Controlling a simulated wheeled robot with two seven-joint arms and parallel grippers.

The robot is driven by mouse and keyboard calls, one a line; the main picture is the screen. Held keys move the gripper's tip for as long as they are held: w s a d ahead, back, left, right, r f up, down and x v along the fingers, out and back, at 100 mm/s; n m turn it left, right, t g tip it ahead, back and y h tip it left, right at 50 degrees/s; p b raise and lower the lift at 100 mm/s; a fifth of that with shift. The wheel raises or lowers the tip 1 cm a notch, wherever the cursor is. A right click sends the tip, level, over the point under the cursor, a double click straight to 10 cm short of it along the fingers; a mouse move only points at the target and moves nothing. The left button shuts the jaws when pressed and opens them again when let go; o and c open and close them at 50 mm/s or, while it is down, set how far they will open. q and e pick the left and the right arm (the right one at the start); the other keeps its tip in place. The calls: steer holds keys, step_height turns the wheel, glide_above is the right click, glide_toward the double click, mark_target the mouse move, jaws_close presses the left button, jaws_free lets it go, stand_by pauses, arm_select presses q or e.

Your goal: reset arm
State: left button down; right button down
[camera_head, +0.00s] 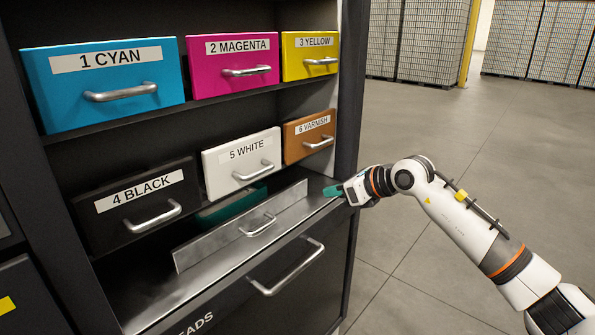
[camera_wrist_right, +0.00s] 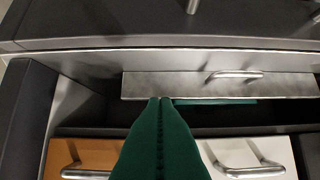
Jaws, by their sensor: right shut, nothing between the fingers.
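My right gripper (camera_head: 334,190) reaches in from the right, with its green fingertips at the right end of the metal shelf edge, below the brown 6 VARNISH drawer (camera_head: 309,136). In the right wrist view its green fingers (camera_wrist_right: 160,100) are together and empty. Ahead of them there is a metal plate with a handle (camera_wrist_right: 235,86). The same plate (camera_head: 215,243) leans at a slant on the metal shelf in the head view. My left gripper does not show.
The dark cabinet holds drawers 1 CYAN (camera_head: 105,85), 2 MAGENTA (camera_head: 232,65), 3 YELLOW (camera_head: 310,55), 4 BLACK (camera_head: 140,205) and 5 WHITE (camera_head: 241,160). A lower drawer handle (camera_head: 287,268) juts out. Open grey floor (camera_head: 430,125) lies to the right, with stacked pallets behind.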

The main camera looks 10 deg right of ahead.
steer(key=s+a+r+m+t+y, duration=0.2)
steer(key=s+a+m+t+y, duration=0.4)
steer(key=s+a+m+y, duration=0.4)
steer(key=s+d+f+m+h, duration=0.4)
steer(key=d+f+m+h, duration=0.2)
steer(key=f+m+h, duration=0.55)
steer(key=s+d+f+m+h, duration=0.5)
steer(key=m+h, duration=0.3)
steer(key=m, duration=0.7)
steer(key=s+a+f+m+g+y, duration=0.1)
steer(key=s+f+m+g, duration=0.2)
steer(key=s+f+g, duration=0.6)
steer(key=s+f+m+g+y, duration=0.1)
steer(key=s+f+m+g, duration=0.15)
steer(key=s+f, duration=0.75)
steer(key=s+f+g, duration=0.1)
steer(key=s+f, duration=0.2)
steer(key=f, duration=0.8)
steer(key=s+f+g, duration=0.1)
steer(key=s+f, duration=0.1)
steer(key=f, duration=0.9)
steer(key=s+d+f, duration=0.2)
steer(key=s+f, duration=1.4)
steer(key=shift+s+d+f+n+g, duration=0.2)
steer(key=shift+s+d+n+g, duration=0.15)
steer(key=shift+n+g, duration=0.1)
